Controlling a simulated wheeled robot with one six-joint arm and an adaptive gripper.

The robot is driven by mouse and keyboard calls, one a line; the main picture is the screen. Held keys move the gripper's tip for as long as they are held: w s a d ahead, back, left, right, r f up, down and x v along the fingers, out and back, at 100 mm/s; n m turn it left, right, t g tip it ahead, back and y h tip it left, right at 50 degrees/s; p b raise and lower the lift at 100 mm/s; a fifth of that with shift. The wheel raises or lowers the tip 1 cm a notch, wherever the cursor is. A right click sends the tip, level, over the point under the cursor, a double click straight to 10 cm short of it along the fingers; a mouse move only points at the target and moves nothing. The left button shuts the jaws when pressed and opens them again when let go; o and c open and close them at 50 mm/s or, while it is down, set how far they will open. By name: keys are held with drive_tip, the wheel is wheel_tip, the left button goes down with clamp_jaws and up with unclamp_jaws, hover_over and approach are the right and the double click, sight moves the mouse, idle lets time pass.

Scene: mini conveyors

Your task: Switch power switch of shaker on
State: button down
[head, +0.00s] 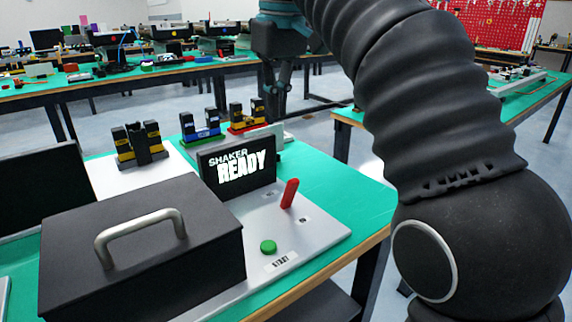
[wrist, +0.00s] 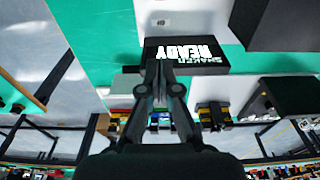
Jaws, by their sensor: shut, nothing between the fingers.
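The shaker's grey base plate (head: 325,233) carries a red switch lever (head: 290,193), standing up and slightly tilted, with small labels beside it. A round green button (head: 268,246) sits nearer the front edge, by a START label. The black display (head: 237,167) behind them reads "SHAKER READY"; it shows upside down in the wrist view (wrist: 215,67). My gripper (head: 281,92) is in the air above and beyond the lever, apart from it. In the wrist view its fingers (wrist: 159,66) are together and empty, overlapping the display's left part. The lever is not visible there.
A black box with a metal handle (head: 140,228) stands left of the switch. Several yellow-and-black devices (head: 247,116) stand behind the display. The green table (head: 370,197) is clear right of the plate. Other workbenches (head: 112,77) stand farther back.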

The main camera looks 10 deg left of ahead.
sight(289, 194)
drive_tip(key=f, duration=0.3)
drive_tip(key=f+b, duration=0.1)
drive_tip(key=f, duration=0.6)
drive_tip(key=shift+w+a, duration=0.35)
drive_tip(key=shift+a, duration=0.05)
drive_tip(key=shift+s+d+f+b, duration=0.3)
drive_tip(key=shift+s+d, duration=0.15)
drive_tip(key=shift+d, duration=0.1)
drive_tip(key=shift+s+d+f+b, duration=0.15)
drive_tip(key=shift+s+d+b, duration=0.1)
drive_tip(key=shift+s+d, duration=0.25)
drive_tip(key=shift+s+d+f, duration=0.15)
drive_tip(key=shift+s+d, duration=0.1)
drive_tip(key=shift+d, duration=0.1)
